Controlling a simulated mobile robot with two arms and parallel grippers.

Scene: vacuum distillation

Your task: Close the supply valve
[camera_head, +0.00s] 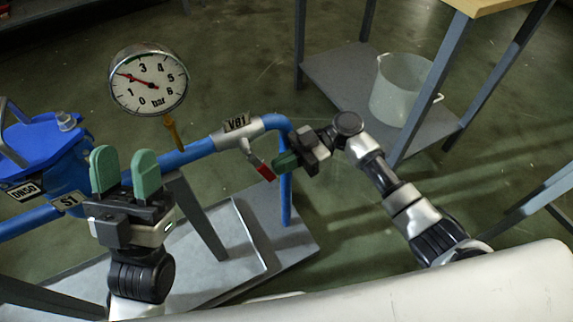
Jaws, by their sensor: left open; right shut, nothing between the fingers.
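The supply valve (257,127) is a silver body on the blue pipe, with a label above it that seems to read V81. Its lever has a red grip (264,172) and points down and to the right, across the pipe's line in the picture. My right gripper (278,166) is shut and empty, its green fingers just right of the red grip. I cannot tell whether they touch it. My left gripper (125,168) is open and empty, its green fingers pointing up, in front of the pipe left of the valve.
A pressure gauge (148,80) stands above the blue pipe (198,150). A blue DN50 fitting (45,150) is at the left. A grey plate (235,235) lies below the pipe. A white bucket (400,90) stands on a shelf (335,75) at the upper right.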

